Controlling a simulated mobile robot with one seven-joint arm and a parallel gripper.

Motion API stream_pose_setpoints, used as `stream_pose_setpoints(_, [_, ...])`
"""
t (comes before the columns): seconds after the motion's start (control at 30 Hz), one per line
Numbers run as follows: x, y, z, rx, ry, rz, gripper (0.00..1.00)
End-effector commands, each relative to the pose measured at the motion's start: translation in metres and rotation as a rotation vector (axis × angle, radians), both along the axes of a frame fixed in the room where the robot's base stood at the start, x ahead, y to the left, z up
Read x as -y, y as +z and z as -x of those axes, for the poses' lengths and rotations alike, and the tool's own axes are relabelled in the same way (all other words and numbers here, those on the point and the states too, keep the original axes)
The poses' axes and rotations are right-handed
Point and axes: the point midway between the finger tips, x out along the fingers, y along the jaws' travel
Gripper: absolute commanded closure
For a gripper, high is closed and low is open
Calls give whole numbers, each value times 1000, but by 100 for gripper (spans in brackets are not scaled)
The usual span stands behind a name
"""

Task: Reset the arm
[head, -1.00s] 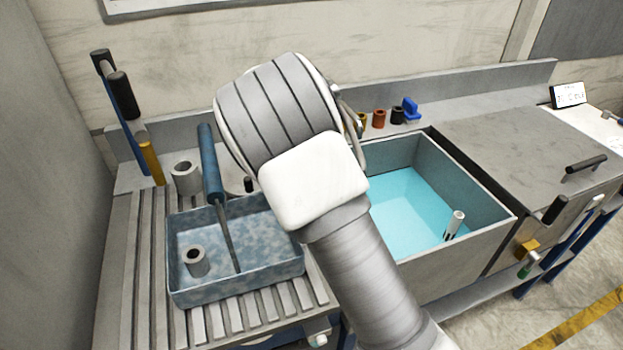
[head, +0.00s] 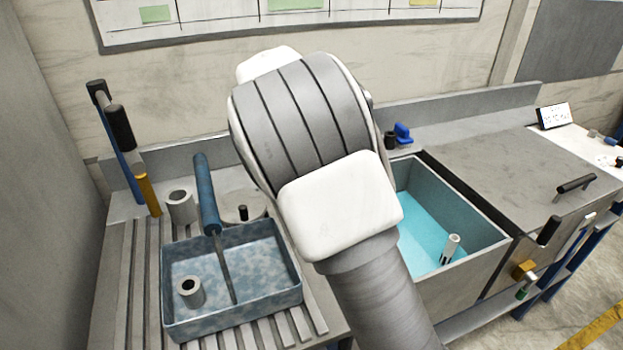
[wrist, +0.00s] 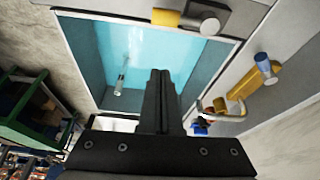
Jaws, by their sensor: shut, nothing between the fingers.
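My arm (head: 300,130), with grey banded and white joints, is bent upward in the middle of the head view. It hides the bench behind it and my gripper is not visible there. In the wrist view my gripper (wrist: 160,75) is shut, its two black fingers together with nothing between them. It points toward the open tank of blue liquid (wrist: 183,58), apart from any object I can make out. A small pale cylinder (wrist: 120,84) stands in the tank; it also shows in the head view (head: 451,248).
A speckled blue tray (head: 285,300) holds a grey collar (head: 190,292) and a blue-handled tool (head: 207,195) leaning out. Tall black-handled tools (head: 120,130) stand at left. A lidded grey cabinet (head: 500,160) adjoins the tank (head: 485,225) at right.

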Motion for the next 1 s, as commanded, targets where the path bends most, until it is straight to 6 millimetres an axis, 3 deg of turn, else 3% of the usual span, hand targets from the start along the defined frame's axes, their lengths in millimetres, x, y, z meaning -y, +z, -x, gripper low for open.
stream_pose_setpoints(0.3, [2,1,1,-1,3,-4,100])
stream_pose_setpoints(0.47, [21,16,11,-21,38,-47,100])
stream_pose_setpoints(0.67, [62,48,46,-48,167,-142,100])
stream_pose_setpoints(1.0, [114,92,125,-13,452,-234,100])
